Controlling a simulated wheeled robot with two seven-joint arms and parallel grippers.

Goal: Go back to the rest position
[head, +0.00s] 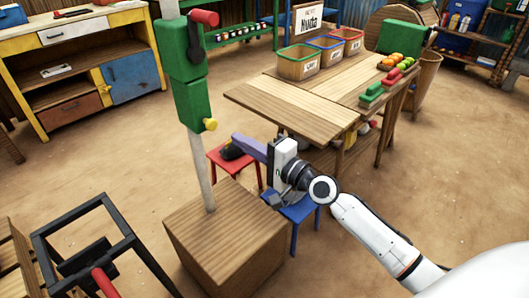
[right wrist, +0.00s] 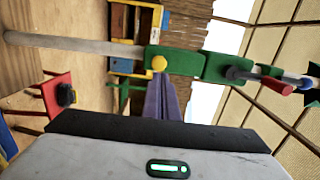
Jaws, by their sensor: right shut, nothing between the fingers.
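My right gripper (head: 236,138) reaches in from the right in the head view, its purple fingers shut and empty. They also show shut in the right wrist view (right wrist: 167,88). In the head view they are right of the metal post (head: 202,165) and below its green blocks (head: 187,105). A gap to the post shows there; the exact distance is unclear. The green blocks carry a yellow knob (head: 210,125) and a red-ended crank (head: 204,18); the knob shows just beyond the fingertips in the right wrist view (right wrist: 159,63). My left gripper is out of view.
The post stands on a wooden block (head: 225,245). A red stool (head: 222,163) with a black object (head: 231,153) and a blue stool (head: 293,210) are beside it. A wooden table (head: 300,112) with bins is behind. A black frame (head: 130,243) is at left.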

